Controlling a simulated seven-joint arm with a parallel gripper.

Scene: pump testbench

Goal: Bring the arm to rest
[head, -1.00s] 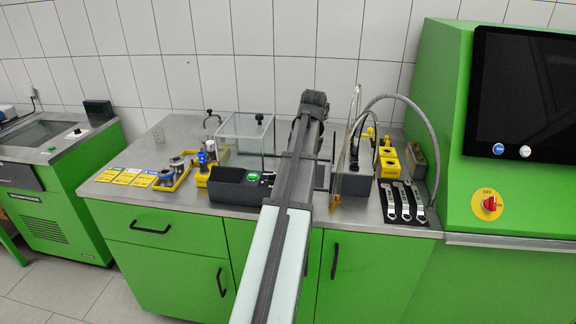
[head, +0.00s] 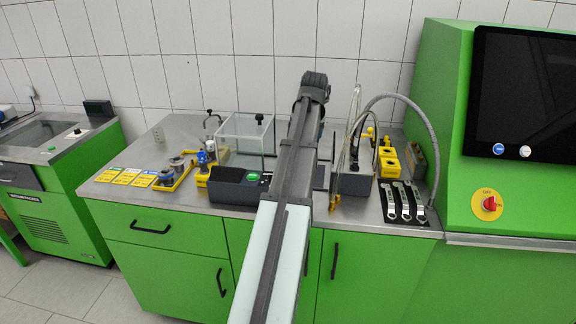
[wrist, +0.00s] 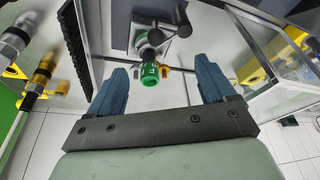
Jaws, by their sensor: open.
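My arm (head: 290,180) reaches up over the middle of the bench, its far end in front of the wall. My gripper (wrist: 162,72) shows in the wrist view with its two blue fingers spread apart. No object is clasped by them. A green fitting (wrist: 150,76) with a dark metal body and black knobs appears beyond the gap between the fingers; I cannot tell its distance. In the head view the arm hides the fingers and part of the bench behind it.
A clear box (head: 245,137) stands left of my arm, with a black device (head: 238,188) before it. Right of the arm are hoses (head: 400,98), yellow blocks (head: 388,160) and several wrenches (head: 403,203). A yellow tray (head: 172,178) stands left.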

